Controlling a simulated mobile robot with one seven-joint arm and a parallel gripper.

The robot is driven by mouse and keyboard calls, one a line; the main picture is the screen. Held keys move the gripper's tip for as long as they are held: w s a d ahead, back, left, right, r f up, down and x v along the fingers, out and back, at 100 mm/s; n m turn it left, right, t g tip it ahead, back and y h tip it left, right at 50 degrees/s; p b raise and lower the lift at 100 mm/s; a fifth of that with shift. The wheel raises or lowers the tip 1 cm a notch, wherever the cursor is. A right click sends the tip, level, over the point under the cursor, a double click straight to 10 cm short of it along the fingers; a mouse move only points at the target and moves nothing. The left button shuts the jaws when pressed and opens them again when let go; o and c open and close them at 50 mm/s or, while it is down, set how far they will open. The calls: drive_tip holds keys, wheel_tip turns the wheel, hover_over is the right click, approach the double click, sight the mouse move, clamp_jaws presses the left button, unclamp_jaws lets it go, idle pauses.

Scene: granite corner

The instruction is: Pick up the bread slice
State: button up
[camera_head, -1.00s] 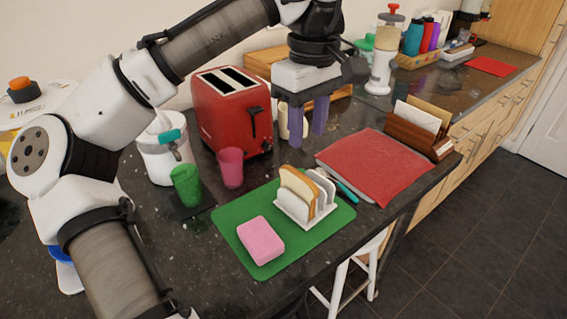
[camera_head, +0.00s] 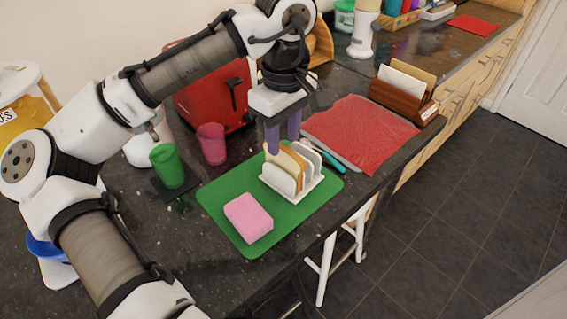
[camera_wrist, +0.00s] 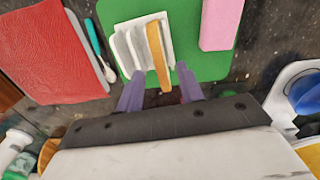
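The bread slice (camera_head: 292,157) stands upright in a slot of a white toast rack (camera_head: 303,188), which rests on a green mat (camera_head: 215,195). In the wrist view the tan edge of the slice (camera_wrist: 157,50) shows at the rack's right side, with the rack's white dividers (camera_wrist: 128,50) to its left. My gripper (camera_head: 283,138) points down at the far side of the rack, close to the slice. Its two purple fingers are apart with nothing held between them. In the wrist view the gripper (camera_wrist: 160,90) has the slice's near end roughly between its fingertips; contact cannot be told.
A pink sponge-like block (camera_head: 248,217) lies on the mat. A red toaster (camera_head: 215,95), a pink cup (camera_head: 212,144) and a green cup (camera_head: 168,165) stand to the left. A red cloth-like pad (camera_head: 360,132) and a turquoise-handled utensil (camera_head: 333,162) lie right of the rack.

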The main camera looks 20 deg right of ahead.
sight(284, 147)
wheel_tip(284, 147, down, 4)
drive_tip(key=shift+s+f+p, duration=0.1)
drive_tip(key=shift+s+p, duration=0.05)
drive_tip(key=shift+p, duration=0.15)
clamp_jaws()
